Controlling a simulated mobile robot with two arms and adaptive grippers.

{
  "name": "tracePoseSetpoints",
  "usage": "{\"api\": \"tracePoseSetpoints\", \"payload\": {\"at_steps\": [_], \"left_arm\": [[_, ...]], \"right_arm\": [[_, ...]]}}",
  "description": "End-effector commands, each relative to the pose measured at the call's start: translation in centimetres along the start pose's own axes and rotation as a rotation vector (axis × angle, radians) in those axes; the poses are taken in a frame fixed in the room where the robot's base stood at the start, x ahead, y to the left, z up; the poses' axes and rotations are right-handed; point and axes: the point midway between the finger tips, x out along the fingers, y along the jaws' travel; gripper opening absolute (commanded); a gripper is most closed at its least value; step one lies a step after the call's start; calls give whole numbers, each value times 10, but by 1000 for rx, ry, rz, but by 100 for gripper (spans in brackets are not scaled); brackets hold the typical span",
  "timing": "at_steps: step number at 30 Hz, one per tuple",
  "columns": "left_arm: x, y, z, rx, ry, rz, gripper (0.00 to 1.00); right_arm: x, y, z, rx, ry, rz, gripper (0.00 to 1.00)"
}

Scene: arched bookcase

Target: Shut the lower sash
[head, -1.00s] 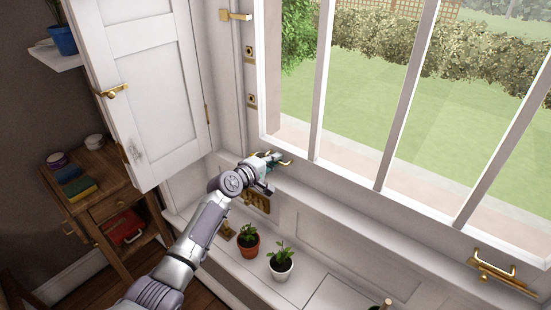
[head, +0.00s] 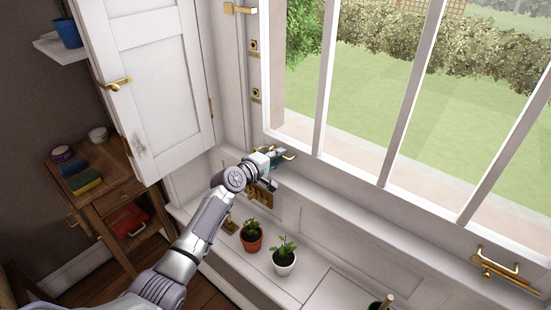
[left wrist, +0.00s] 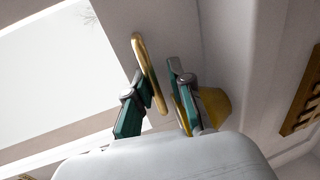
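The lower sash (head: 345,168) is a white frame with upright bars and glass, with a garden behind it. A brass lift handle (head: 290,154) is at its left end, and another brass handle (head: 497,266) is at the right. I cannot tell whether there is a gap under the sash. My left gripper (head: 274,158) is at the left handle. In the left wrist view its green-sided fingers (left wrist: 157,88) are apart, with the handle's gold bar (left wrist: 144,62) between them. A second gold part is partly hidden behind the right-hand finger. My right gripper is out of view.
A white shutter panel (head: 160,85) stands at the left. A wooden side table (head: 105,165) stands beyond it.

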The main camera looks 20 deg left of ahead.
Motion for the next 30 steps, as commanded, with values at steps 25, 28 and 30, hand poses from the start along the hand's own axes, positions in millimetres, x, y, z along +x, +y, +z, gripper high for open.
{"api": "tracePoseSetpoints", "payload": {"at_steps": [25, 28, 30], "left_arm": [[-118, -1, 0, 0, 0, -2, 20], [-120, -1, 0, 0, 0, -1, 20], [-121, 0, 0, 0, 0, -1, 20]], "right_arm": [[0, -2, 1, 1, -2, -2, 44], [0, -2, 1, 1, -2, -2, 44], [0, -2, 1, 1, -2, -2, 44]]}}
